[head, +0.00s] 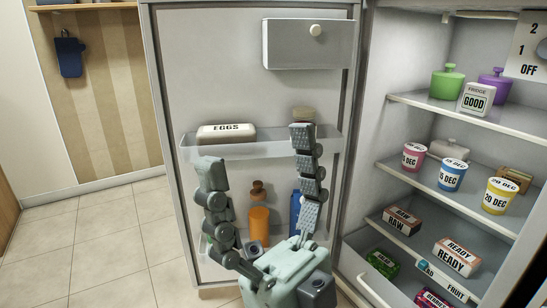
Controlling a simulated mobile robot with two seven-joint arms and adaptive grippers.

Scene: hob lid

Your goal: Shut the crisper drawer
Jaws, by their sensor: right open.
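The crisper drawer (362,277) is at the lower right, at the bottom of the fridge. It stands open, with its inside showing from above and a pale bar handle (373,291) on its front. A green packet (383,264) and a pink packet (432,299) lie in it. The frame's bottom edge cuts the drawer off. My right gripper (257,148) is open and empty, its fingers spread upward in front of the open fridge door, left of the drawer and apart from it. My left gripper is not in view.
The fridge door (240,95) stands open behind my right gripper, with an egg box (226,133) and bottles in its racks. Shelves above the drawer hold tubs (452,174) and boxes (457,257). Tiled floor (110,250) at the left is clear.

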